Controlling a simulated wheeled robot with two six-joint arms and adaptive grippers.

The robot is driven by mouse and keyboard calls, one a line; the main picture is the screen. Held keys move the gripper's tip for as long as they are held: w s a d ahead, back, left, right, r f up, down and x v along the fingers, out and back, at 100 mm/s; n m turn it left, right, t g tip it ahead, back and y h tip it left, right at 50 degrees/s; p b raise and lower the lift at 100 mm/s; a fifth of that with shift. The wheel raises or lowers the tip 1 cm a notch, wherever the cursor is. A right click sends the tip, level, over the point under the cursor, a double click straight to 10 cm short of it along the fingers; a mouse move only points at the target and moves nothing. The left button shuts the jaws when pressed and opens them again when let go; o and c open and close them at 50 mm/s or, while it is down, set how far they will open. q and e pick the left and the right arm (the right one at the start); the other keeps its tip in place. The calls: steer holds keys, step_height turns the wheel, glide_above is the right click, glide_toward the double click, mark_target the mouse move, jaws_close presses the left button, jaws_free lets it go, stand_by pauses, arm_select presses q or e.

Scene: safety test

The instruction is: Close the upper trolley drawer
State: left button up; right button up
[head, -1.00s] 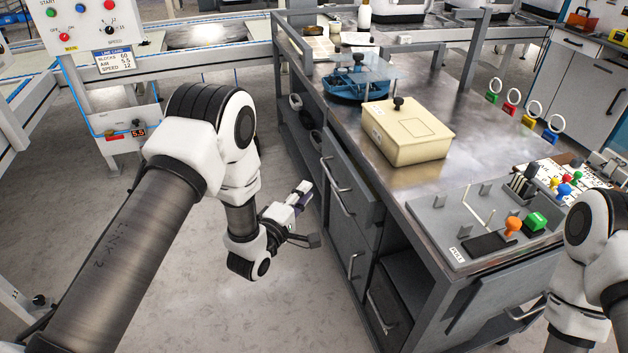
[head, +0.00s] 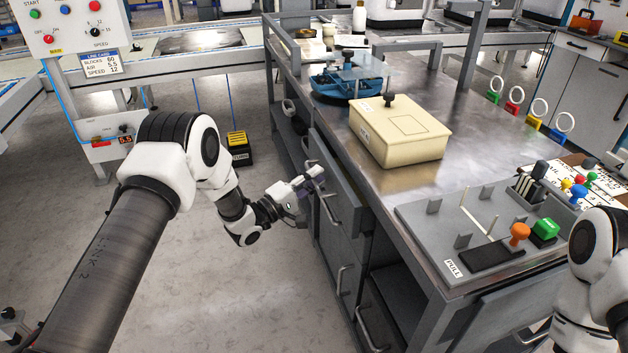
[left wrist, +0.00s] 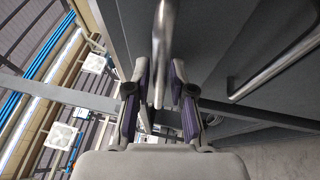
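The grey trolley (head: 480,110) stands right of centre with its drawers on its left side. The upper drawer (head: 340,180) seems to stick out a little from the trolley's side. Its bar handle (head: 327,206) shows beside my left gripper (head: 312,178), which partly covers it in the head view. In the left wrist view the fingers of my left gripper (left wrist: 159,85) are apart, with a metal handle bar (left wrist: 162,45) running between them. I see no clear contact. A second handle (left wrist: 275,62) lies to the right there. My right gripper is out of view.
A lower drawer front with a handle (head: 342,280) and an open shelf are below. On the trolley top are a cream box (head: 400,135), a blue fixture (head: 345,85) and a grey control panel (head: 480,225).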

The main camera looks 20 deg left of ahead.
mark_target(327, 177)
arm_select(q)
jaws_close()
steer(key=w+d, duration=0.2)
steer(key=d, duration=0.1)
steer(key=shift+b, duration=0.4)
jaws_free()
steer(key=shift+w+d, duration=0.1)
